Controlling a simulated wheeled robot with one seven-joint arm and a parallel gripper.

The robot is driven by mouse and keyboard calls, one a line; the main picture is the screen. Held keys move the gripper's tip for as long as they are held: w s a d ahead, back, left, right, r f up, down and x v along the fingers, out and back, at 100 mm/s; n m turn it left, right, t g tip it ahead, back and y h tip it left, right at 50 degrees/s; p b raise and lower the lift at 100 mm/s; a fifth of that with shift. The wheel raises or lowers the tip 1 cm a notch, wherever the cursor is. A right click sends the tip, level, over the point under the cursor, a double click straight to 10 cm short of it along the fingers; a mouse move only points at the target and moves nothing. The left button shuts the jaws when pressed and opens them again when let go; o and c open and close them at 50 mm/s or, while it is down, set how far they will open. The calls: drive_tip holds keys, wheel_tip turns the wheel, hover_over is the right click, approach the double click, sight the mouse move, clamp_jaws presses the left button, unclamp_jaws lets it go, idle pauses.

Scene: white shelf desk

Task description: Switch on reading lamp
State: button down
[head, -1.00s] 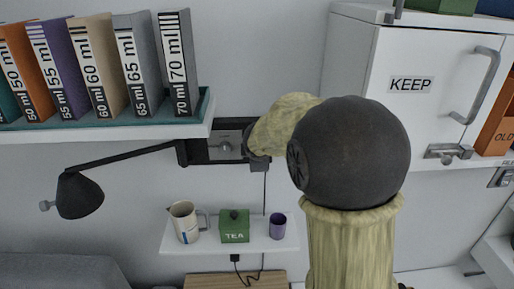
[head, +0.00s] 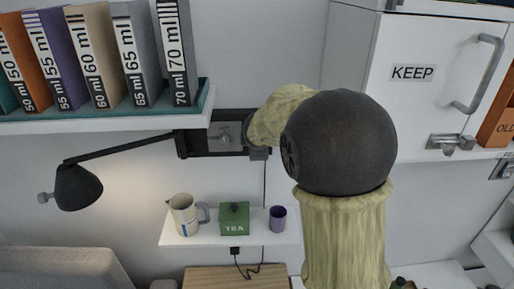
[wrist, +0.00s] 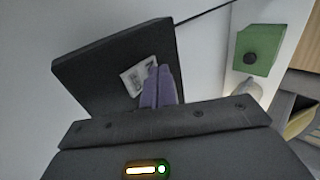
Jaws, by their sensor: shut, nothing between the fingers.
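The black reading lamp (head: 78,187) hangs at the left in the head view, on a thin dark arm (head: 120,155) from a black wall mount (head: 194,144). A soft warm glow shows on the wall beside its shade. A grey switch plate (head: 222,137) with a small knob sits on the mount. The mount also shows as a dark panel (wrist: 105,68) in the wrist view, with the pale plate (wrist: 138,78) on it. My gripper (wrist: 159,80) is shut and empty, its purplish fingers just in front of that plate. Contact with the knob cannot be told.
A shelf (head: 100,123) with several binders is above the lamp. A lower shelf (head: 185,239) holds a jug (head: 184,215), a green TEA box (head: 234,217) and a purple cup (head: 278,218). A white KEEP cabinet (head: 415,100) stands at the right.

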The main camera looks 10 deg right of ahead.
drive_tip(key=shift+r+p, duration=0.8)
drive_tip(key=shift+r, duration=0.15)
drive_tip(key=s+f+b+v, duration=0.1)
drive_tip(key=b+v, duration=0.2)
drive_tip(key=v, duration=1)
drive_tip(key=shift+s+f, duration=0.2)
drive_tip(key=shift+s, duration=0.05)
drive_tip(key=shift+a, duration=0.1)
